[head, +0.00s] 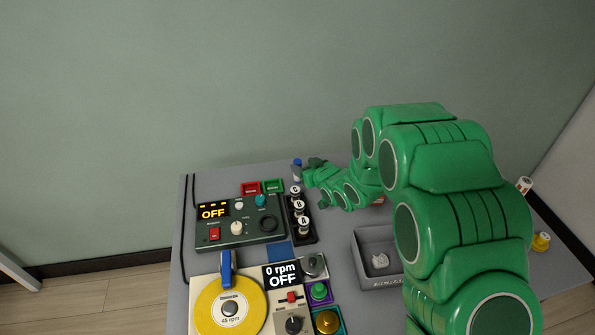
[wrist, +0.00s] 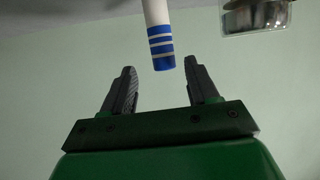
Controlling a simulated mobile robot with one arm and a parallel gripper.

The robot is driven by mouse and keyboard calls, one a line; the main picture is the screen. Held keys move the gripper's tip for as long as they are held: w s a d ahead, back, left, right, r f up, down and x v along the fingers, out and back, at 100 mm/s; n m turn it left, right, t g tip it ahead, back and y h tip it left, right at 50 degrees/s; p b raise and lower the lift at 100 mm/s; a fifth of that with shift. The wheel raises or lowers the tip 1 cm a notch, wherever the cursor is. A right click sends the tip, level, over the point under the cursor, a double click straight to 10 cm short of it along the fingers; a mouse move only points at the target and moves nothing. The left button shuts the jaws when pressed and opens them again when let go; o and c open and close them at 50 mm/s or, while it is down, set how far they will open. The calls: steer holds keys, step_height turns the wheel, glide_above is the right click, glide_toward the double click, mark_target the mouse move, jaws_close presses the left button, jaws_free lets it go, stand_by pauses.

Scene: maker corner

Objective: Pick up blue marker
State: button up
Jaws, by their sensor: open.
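The blue marker (head: 297,165) stands upright near the back of the table in the head view, with a blue top and a pale body. In the wrist view the marker (wrist: 160,30) is white with blue bands and a blue end. My gripper (head: 312,182) is just to its right in the head view, partly hidden by my arm. In the wrist view my gripper (wrist: 160,66) is open, and the marker's blue end lies between the fingertips in the picture. A gap shows on both sides, so the fingers appear not to touch it.
A dark rack of lettered bottles (head: 300,222) stands just in front of the marker. A control box (head: 223,232) is to the left, with a yellow disc (head: 205,306) nearer. A grey bin (head: 374,282) is front right. A glass container (wrist: 256,16) shows in the wrist view.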

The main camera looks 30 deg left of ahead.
mark_target(300, 165)
steer(key=shift+s+f+x, duration=0.1)
steer(key=shift+s+x, duration=0.05)
steer(key=shift+x, duration=1)
steer(key=shift+s+f+x, duration=0.1)
steer(key=shift+f+x, duration=0.05)
steer(key=shift+x, duration=1.05)
steer(key=shift+c, duration=0.3)
steer(key=c, duration=1)
